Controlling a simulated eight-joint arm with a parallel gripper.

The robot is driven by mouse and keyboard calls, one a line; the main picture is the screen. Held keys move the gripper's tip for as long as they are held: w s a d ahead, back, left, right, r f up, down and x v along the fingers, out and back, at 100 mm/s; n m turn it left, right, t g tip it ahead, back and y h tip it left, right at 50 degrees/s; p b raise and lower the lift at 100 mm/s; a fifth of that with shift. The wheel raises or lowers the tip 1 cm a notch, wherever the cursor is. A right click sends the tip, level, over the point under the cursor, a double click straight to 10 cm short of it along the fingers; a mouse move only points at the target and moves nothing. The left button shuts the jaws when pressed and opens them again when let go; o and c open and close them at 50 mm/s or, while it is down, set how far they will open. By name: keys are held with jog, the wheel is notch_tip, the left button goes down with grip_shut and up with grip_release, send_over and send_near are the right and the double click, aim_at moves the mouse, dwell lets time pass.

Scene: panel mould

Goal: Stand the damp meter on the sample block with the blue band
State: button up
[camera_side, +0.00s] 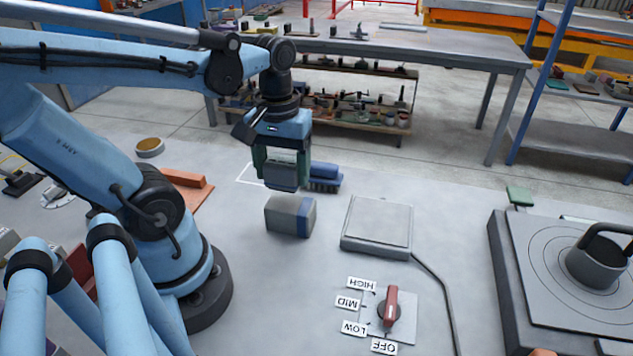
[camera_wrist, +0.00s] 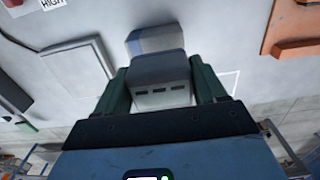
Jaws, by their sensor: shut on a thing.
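My gripper (camera_side: 281,150) points down over the bench, its green fingers closed on the damp meter (camera_side: 283,179), a grey boxy thing. In the wrist view, my gripper (camera_wrist: 163,95) holds the meter (camera_wrist: 160,77) between both fingers, and several dark slots show on its face. The sample block with the blue band (camera_side: 290,216) lies on the bench just below the meter in the side view; it also shows beyond the meter in the wrist view (camera_wrist: 155,40).
A grey square plate (camera_side: 378,226) with a cable lies right of the block. A dial with a red handle (camera_side: 391,308) is in front. A blue brush (camera_side: 324,176) lies behind the block. An orange-brown float (camera_side: 184,178) lies left. A hotplate (camera_side: 575,265) stands far right.

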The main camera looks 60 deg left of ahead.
aim_at(283, 185)
jog(key=shift+f, duration=2.05)
jog(key=shift+f, duration=0.1)
jog(key=o, duration=1.3)
notch_tip(283, 185, up, 12)
jog(key=shift+f, duration=0.1)
jog(key=shift+w+d+f+m+t, duration=0.95)
jog(key=shift+w+m+t, duration=0.3)
jog(key=shift+m, duration=0.25)
jog(key=shift+w+d+f+m+t, duration=0.9)
jog(key=shift+w+m+t, duration=0.3)
jog(key=shift+m, duration=0.3)
jog(key=shift+w+d+f+m+t, duration=0.95)
jog(key=shift+w+m+t, duration=0.25)
jog(key=shift+m, duration=0.3)
jog(key=shift+r, duration=0.1)
